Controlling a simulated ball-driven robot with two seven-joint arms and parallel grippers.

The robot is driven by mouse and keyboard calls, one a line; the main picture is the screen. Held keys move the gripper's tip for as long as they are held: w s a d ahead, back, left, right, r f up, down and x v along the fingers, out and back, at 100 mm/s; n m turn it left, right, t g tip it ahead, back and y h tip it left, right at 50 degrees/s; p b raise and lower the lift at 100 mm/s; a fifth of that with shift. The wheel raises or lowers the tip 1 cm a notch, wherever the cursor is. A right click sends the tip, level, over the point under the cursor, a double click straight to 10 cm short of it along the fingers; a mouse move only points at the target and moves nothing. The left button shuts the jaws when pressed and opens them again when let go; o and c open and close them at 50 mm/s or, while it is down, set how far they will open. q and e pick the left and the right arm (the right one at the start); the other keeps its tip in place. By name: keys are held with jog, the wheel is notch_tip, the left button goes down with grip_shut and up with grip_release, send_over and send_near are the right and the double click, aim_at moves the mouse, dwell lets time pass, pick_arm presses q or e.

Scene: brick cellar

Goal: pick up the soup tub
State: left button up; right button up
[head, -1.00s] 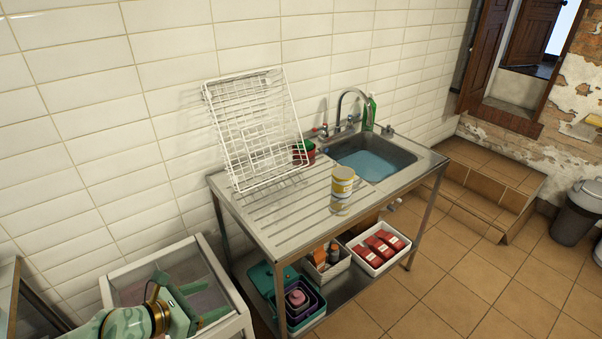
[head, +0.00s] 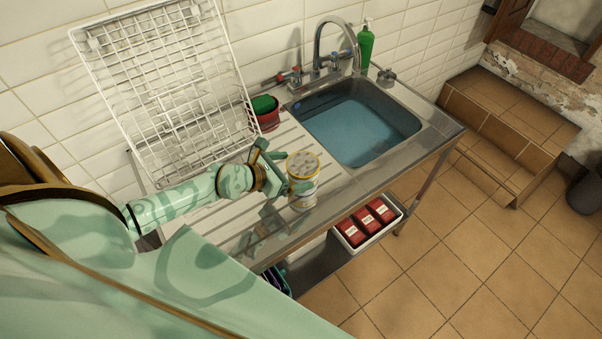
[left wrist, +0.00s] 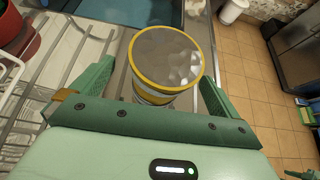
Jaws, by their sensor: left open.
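The soup tub (head: 303,184) is a white and yellow cylinder with a grey top and a yellow rim. It stands upright on the ribbed drainboard, left of the sink. My left gripper (head: 283,173) is open at the tub, with its green fingers on either side of it. In the left wrist view the tub (left wrist: 166,60) sits between the two open fingers of the gripper (left wrist: 158,85). I cannot tell whether the fingers touch it.
A white wire rack (head: 165,85) leans on the wall behind my left arm. A red pot (head: 267,120) with a green item stands behind the tub. The sink (head: 352,125) holds water; a green bottle (head: 364,48) stands behind it. A tray of red boxes (head: 368,222) is below.

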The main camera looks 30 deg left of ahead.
aim_at(303, 168)
pick_arm(q)
jog(key=b+x, duration=0.1)
jog(key=x, duration=0.3)
jog(key=shift+d+r, duration=0.15)
jog(key=shift+d, duration=0.05)
jog(key=shift+s, duration=0.1)
jog(key=c, duration=1)
jog(key=shift+r, duration=0.1)
jog(key=c, duration=0.3)
jog(key=shift+r, duration=0.1)
